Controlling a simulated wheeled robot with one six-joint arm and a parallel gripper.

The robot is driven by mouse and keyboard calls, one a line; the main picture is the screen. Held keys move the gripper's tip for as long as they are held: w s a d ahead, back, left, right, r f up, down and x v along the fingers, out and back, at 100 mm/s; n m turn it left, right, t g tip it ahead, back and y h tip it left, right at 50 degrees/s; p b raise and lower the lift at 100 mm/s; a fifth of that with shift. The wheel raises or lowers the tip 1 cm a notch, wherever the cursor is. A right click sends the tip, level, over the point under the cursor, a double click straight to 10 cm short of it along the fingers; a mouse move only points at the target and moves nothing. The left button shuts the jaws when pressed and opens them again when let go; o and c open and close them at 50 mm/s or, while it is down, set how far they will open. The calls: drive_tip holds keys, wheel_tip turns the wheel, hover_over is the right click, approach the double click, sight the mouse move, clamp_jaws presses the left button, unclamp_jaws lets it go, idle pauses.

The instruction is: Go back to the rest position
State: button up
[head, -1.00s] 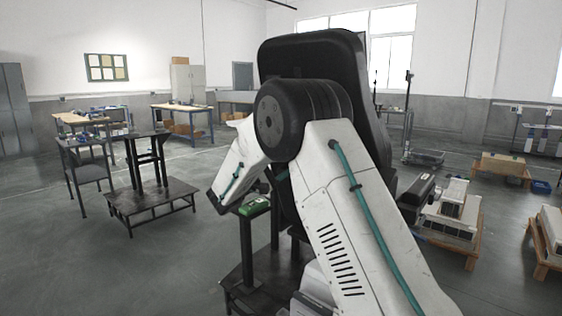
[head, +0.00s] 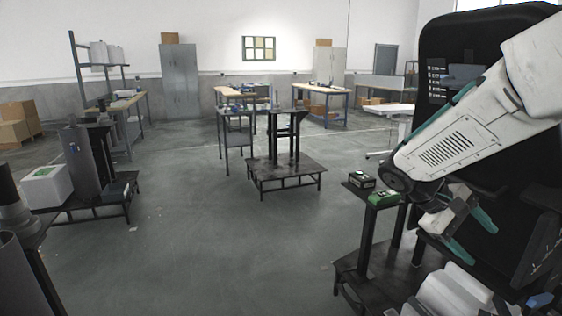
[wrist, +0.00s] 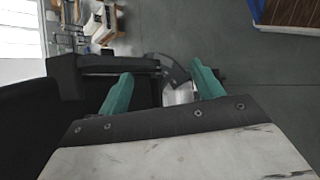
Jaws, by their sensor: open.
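My gripper (head: 470,236) shows at the right of the head view, below my white arm. Its two teal fingers are spread apart. In the wrist view the gripper (wrist: 163,88) also shows its teal fingers wide apart. A grey and white thing (wrist: 178,94) appears between them there; I cannot tell how far beyond the fingers it is. In the head view, a green-topped device (head: 383,199) lies on a black column stand (head: 367,238), left of my gripper and apart from it. A small dark box (head: 361,181) sits just behind the device.
A black stand (head: 284,172) is in the middle of the floor. At the left, a white box with a green top (head: 45,186) stands near dark columns. Workbenches (head: 322,92) and a grey locker (head: 179,81) are at the back. The near middle floor is clear.

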drive_tip(key=s+a+r+m+t+y, duration=0.1)
drive_tip(key=s+a+y, duration=0.3)
drive_tip(key=s, duration=0.6)
drive_tip(key=s+a+r+m+t+y, duration=0.1)
drive_tip(key=s+a+t+y, duration=0.3)
drive_tip(key=s+a, duration=0.4)
drive_tip(key=shift+s+a+r+m+t+y, duration=0.3)
drive_tip(key=shift+s+m+y, duration=0.3)
drive_tip(key=shift+s, duration=0.55)
